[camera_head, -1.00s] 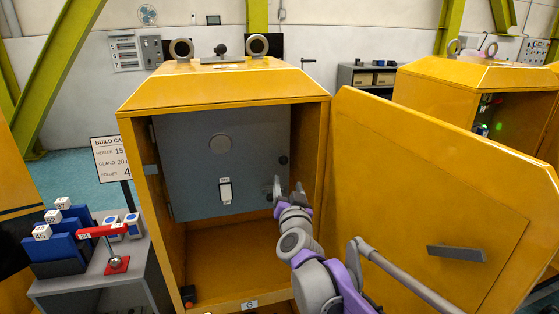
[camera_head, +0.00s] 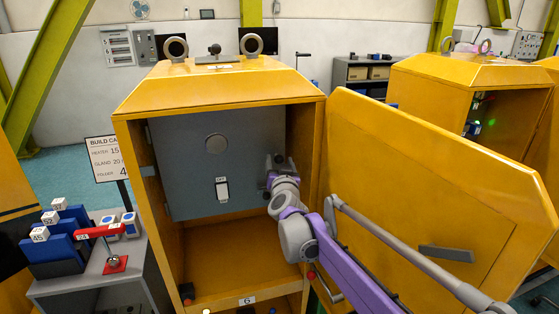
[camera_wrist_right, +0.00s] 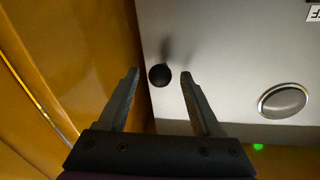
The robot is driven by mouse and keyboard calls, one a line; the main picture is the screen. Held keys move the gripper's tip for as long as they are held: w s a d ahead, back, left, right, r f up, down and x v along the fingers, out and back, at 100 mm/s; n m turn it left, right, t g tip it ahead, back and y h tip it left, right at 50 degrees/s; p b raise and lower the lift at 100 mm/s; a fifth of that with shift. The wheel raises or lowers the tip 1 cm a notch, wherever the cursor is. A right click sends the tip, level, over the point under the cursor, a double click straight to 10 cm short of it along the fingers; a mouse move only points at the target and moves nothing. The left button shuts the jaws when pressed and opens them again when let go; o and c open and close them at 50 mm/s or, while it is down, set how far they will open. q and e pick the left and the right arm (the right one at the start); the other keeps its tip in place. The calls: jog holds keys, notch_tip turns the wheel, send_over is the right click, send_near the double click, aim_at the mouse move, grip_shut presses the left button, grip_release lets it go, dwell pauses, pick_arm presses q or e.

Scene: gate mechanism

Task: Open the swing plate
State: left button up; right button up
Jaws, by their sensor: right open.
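The swing plate (camera_head: 190,150) is a flat blue-grey panel inside the open yellow cabinet, with a round disc and a white switch on its face. In the right wrist view it is the pale surface (camera_wrist_right: 225,65). A small black knob (camera_wrist_right: 159,75) near the plate's edge lies between my right fingertips in that view, with gaps on both sides. My right gripper (camera_wrist_right: 161,74) is open. In the head view, my right gripper (camera_head: 272,165) is at the plate's right edge, and my wrist hides the knob. My left gripper is not in view.
The large yellow cabinet door (camera_head: 420,190) stands swung open at right, close to my right arm. The cabinet's right wall (camera_head: 310,150) is close beside the gripper. A grey bench (camera_head: 100,285) with blue blocks and a red-handled item stands at left. The cabinet's lower space is empty.

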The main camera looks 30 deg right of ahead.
jog(key=shift+w+d, duration=0.1)
jog(key=shift+w, duration=0.1)
grip_shut()
dwell(0.3)
dwell(1.1)
